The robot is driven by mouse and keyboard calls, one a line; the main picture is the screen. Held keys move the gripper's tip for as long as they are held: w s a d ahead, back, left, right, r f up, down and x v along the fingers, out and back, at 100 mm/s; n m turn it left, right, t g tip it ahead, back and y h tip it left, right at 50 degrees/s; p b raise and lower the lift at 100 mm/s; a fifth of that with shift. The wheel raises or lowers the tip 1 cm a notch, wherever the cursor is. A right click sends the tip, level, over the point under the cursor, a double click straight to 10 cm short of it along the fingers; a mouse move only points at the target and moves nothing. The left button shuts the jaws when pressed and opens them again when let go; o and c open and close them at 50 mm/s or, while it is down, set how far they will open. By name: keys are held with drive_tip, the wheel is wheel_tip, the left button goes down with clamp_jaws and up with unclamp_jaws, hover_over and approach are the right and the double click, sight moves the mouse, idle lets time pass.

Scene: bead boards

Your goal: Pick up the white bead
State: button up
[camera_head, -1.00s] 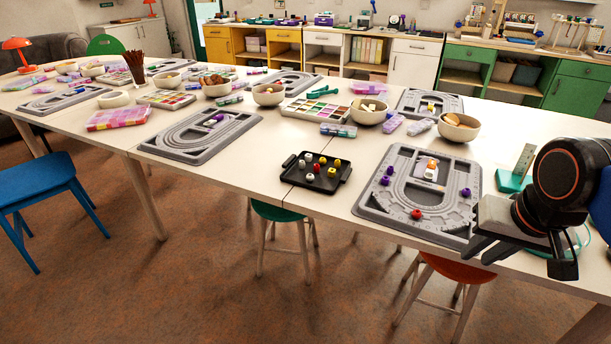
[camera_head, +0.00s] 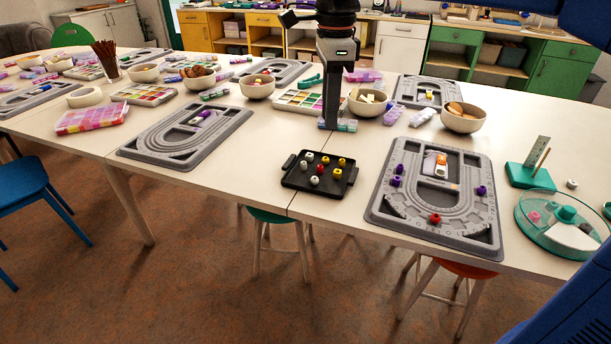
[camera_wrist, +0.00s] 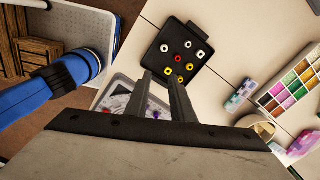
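A black tray (camera_head: 290,183) on the table holds several small beads; it also shows in the wrist view (camera_wrist: 150,70). A white bead (camera_head: 314,181) sits near the tray's front edge in the head view, and other whitish beads (camera_head: 309,157) lie toward its back left. White beads (camera_wrist: 200,54) also show in the wrist view, among red and yellow ones. My gripper (camera_head: 332,124) points down, apart from the tray and seen edge-on in the head view. In the wrist view its two fingers (camera_wrist: 161,78) stand apart with nothing held between them.
Grey bead boards lie right (camera_head: 395,214) and left (camera_head: 172,156) of the tray. A round teal-and-clear container (camera_head: 530,215) stands at the right. Bowls (camera_head: 463,118) and a compartment box (camera_head: 294,101) line the back. The table in front of the tray is narrow.

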drive_tip(key=w+a+m, duration=0.1)
drive_tip(key=a, duration=0.1)
approach(315, 184)
drive_tip(key=f, duration=0.4)
drive_tip(key=w+f, duration=0.1)
drive_tip(key=f, duration=0.2)
drive_tip(key=shift+w+f, duration=0.1)
drive_tip(key=shift+w, duration=0.05)
idle(0.3)
clamp_jaws()
